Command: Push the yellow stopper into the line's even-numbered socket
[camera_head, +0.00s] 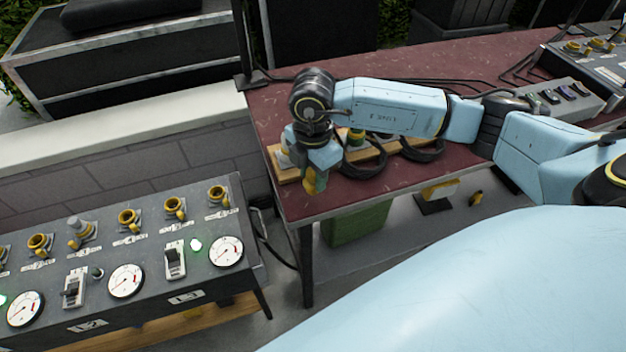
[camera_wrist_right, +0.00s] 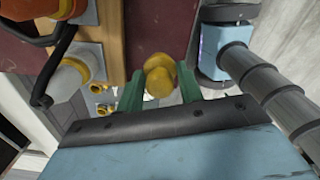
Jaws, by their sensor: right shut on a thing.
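My right gripper (camera_head: 315,183) is in front of the table's left front corner, pointing down. In the right wrist view its green fingers (camera_wrist_right: 157,92) are shut on the yellow stopper (camera_wrist_right: 160,75), a rounded yellow piece. The stopper's lower end is hidden. The dark panel (camera_head: 150,260) at lower left carries a row of yellow sockets with flip caps: one at the right end (camera_head: 218,196), others further left (camera_head: 175,208) and (camera_head: 129,219). A grey plug (camera_head: 80,232) stands in one socket. The number labels are too small to read. My left gripper is out of view.
The dark red table (camera_head: 430,75) bears a wooden board (camera_head: 390,147) with plugs and black cables. A grey box (camera_head: 565,98) stands at its right. Gauges (camera_head: 126,281) and switches (camera_head: 175,260) line the panel's front. A gap separates panel and table; a green bin (camera_head: 358,225) is below.

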